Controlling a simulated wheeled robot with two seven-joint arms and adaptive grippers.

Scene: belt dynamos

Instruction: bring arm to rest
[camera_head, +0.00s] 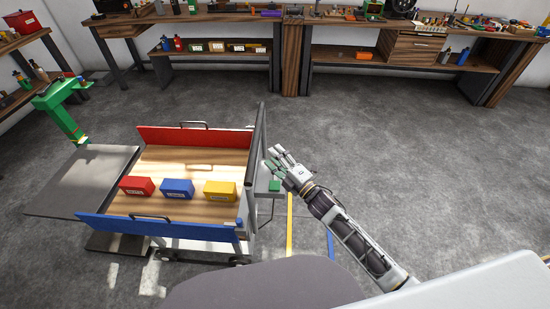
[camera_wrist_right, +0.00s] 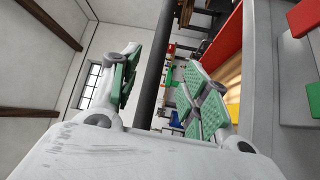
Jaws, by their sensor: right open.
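My right arm (camera_head: 350,238) reaches in from the lower right of the head view, stretched toward the cart's right end. My right gripper (camera_head: 273,168) is open and seems empty beside the cart's grey end rail (camera_head: 261,135). In the right wrist view, the two fingers with green pads (camera_wrist_right: 165,90) stand apart. A dark bar (camera_wrist_right: 156,65) shows between them; I cannot tell whether it lies between the pads or beyond. My left gripper is not in view.
The cart (camera_head: 185,222) has a wooden deck carrying a red box (camera_head: 137,186), a blue box (camera_head: 177,188) and a yellow box (camera_head: 220,190). A green stand (camera_head: 63,118) is at left. Workbenches (camera_head: 290,25) line the back. The floor right of my arm is clear.

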